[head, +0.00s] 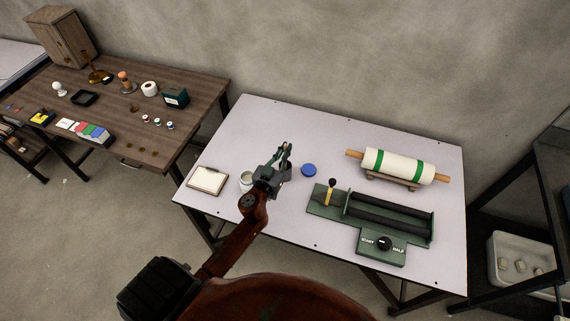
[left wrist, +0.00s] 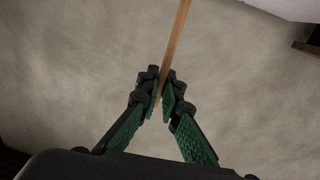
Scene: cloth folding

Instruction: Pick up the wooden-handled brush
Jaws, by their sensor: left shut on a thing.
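My left gripper (head: 286,148) is raised above the left part of the white table. In the left wrist view, my left gripper (left wrist: 160,90) has its fingers closed around a thin wooden handle (left wrist: 177,38). The handle runs from between the fingers to the top edge of the picture. Its far end is out of frame, so no bristles show. In the head view the brush cannot be made out clearly at the gripper. My right gripper is not in view.
On the white table (head: 240,125) are a small cup (head: 246,180), a clipboard (head: 208,179), a blue disc (head: 308,169), a green roller device (head: 325,209) and a white roll with green bands (head: 398,166). A wooden table (head: 205,90) with small items stands left. A crate (head: 497,270) is at right.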

